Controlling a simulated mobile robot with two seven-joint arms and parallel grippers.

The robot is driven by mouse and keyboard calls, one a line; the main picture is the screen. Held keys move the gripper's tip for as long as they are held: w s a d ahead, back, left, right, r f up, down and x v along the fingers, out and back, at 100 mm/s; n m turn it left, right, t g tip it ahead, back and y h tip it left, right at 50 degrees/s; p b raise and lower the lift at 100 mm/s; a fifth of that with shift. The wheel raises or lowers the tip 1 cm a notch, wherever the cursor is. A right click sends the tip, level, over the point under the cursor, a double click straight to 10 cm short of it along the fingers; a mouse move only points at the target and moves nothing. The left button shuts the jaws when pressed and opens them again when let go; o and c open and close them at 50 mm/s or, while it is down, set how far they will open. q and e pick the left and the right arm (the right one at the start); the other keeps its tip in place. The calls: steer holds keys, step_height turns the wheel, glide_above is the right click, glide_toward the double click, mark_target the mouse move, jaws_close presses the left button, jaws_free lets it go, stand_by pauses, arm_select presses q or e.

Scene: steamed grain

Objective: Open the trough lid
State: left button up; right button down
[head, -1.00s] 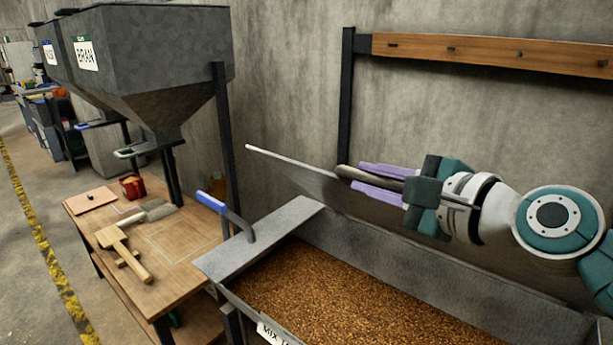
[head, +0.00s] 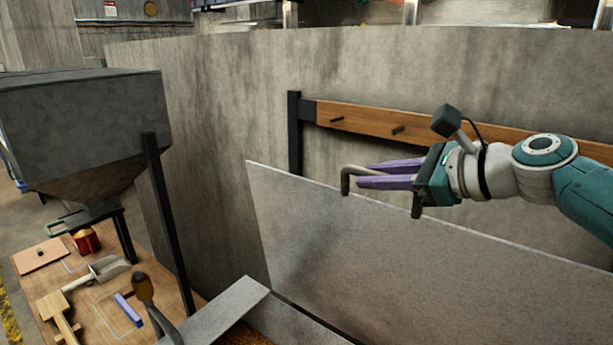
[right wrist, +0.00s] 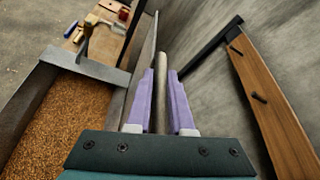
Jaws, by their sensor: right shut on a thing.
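The trough lid (head: 400,255) is a large grey metal panel, raised and standing steeply at the trough's back edge. Its bent bar handle (head: 347,180) sits near the top edge. My right gripper (head: 362,175) is shut on this handle, with its purple fingers around the bar. In the right wrist view the handle (right wrist: 161,88) lies between the two fingers, and the lid (right wrist: 146,60) shows almost edge-on. The trough's grain (right wrist: 48,115) lies uncovered in that view. In the head view only the trough's grey end plate (head: 225,312) and a little grain show. My left gripper is not in view.
A wooden peg rail (head: 365,122) is on the concrete wall behind the lid. At left, a wooden table (head: 95,325) holds a scoop (head: 105,270), a red container (head: 87,241) and other tools. A grey hopper (head: 85,120) stands over it.

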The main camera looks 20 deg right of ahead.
steer(key=shift+w+d, duration=0.35)
steer(key=shift+d, duration=0.1)
steer(key=c, duration=0.8)
jaws_free()
steer(key=shift+a, duration=0.1)
steer(key=shift+s, duration=0.1)
steer(key=v, duration=0.9)
steer(key=shift+s+d+r, duration=0.2)
steer(key=shift+s, duration=0.1)
